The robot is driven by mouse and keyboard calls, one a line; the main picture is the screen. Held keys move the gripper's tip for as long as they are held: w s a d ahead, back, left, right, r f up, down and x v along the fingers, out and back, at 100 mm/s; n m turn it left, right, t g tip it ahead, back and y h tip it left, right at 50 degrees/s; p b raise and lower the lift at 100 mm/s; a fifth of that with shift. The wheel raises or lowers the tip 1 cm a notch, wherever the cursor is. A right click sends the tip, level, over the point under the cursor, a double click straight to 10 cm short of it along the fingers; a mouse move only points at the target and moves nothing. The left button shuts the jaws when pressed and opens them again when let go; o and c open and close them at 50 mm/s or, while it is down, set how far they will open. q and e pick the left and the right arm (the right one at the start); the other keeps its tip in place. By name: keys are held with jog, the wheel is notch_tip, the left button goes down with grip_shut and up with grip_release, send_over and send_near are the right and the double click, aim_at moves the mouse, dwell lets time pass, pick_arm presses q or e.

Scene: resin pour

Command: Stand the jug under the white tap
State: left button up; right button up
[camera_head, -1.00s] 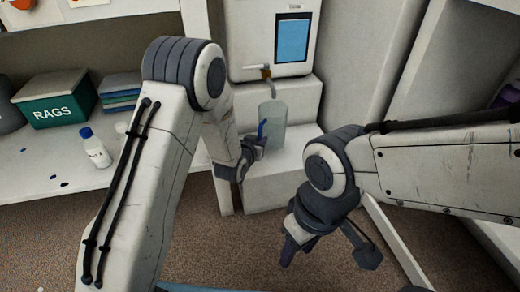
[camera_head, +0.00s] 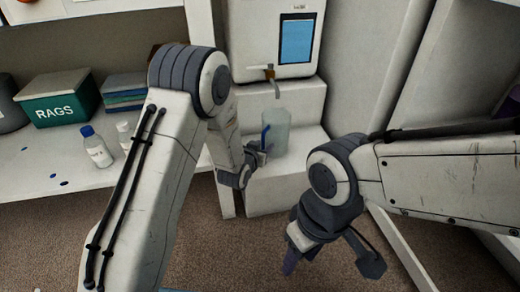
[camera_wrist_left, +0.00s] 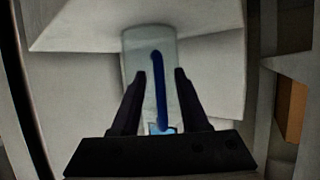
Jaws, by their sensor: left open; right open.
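The clear jug (camera_head: 277,132) with a blue handle (camera_head: 265,138) stands upright on the lower white step (camera_head: 290,178), below the tap (camera_head: 275,86). The spout end shows just above the jug's rim in the head view. Whether it is exactly centred over the mouth I cannot tell. My left gripper (camera_head: 260,156) is open at the jug's handle side. In the left wrist view, the open fingers of the left gripper (camera_wrist_left: 160,75) lie on either side of the blue handle (camera_wrist_left: 160,90), with gaps beside it. My right gripper (camera_head: 325,262) is open and empty above the floor.
The white dispenser (camera_head: 252,40) with a blue screen stands on the upper step behind the jug. The green RAGS box (camera_head: 58,102), folded cloths (camera_head: 124,92) and a blue-capped white bottle (camera_head: 97,148) are on the bench at left. Brown floor is clear in front.

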pick_arm(q)
jog(key=s+r+m+g+y+p, duration=0.1)
jog(key=s+r+g, duration=0.3)
jog(key=s, duration=0.9)
jog(key=s+r+m+g+p, duration=0.1)
jog(key=s+r+g, duration=0.3)
jog(key=s, duration=0.9)
jog(key=s+r+m+g+y+p, duration=0.1)
jog(key=s+r+m+g+p, duration=0.1)
jog(key=s+r, duration=0.6)
jog(key=s+g+p, duration=0.1)
jog(key=s+g, duration=0.1)
jog(key=s, duration=0.4)
jog(key=shift+g+y, duration=0.3)
jog(key=shift+g, duration=0.1)
notch_tip(320, 180, up, 56)
jog(key=p, duration=5.6)
jog(key=shift+r+p, duration=0.25)
jog(key=shift+p, duration=0.15)
jog(key=shift+a, duration=0.1)
